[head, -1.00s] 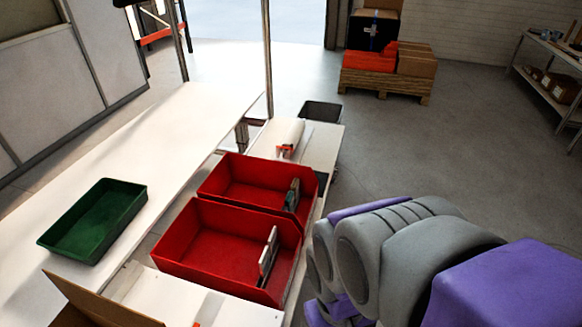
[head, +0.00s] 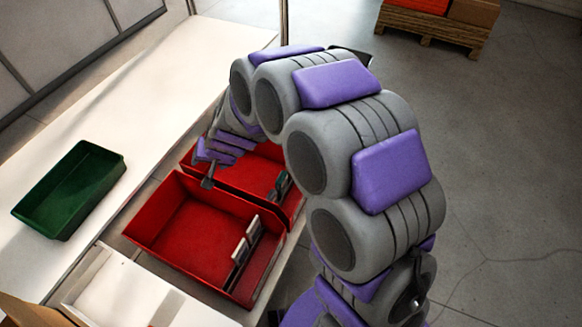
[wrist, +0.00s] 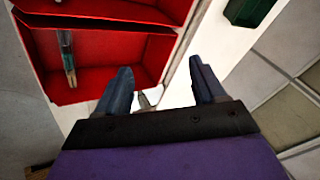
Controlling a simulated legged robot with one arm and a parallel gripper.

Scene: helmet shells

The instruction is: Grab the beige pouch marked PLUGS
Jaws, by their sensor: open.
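I cannot make out a beige pouch marked PLUGS in either view. My gripper (head: 207,182) is above the left part of the two red bins in the head view, partly hidden by my own arm. In the wrist view my gripper (wrist: 162,72) shows two dark fingers spread apart with nothing held between them.
The near red bin (head: 185,222) and far red bin (head: 262,172) hold upright thin items at their right ends. A green tray (head: 70,190) stands on the white table (head: 165,110) at left. An open cardboard box (head: 30,312) is at the near left. A loaded pallet (head: 430,28) is far off.

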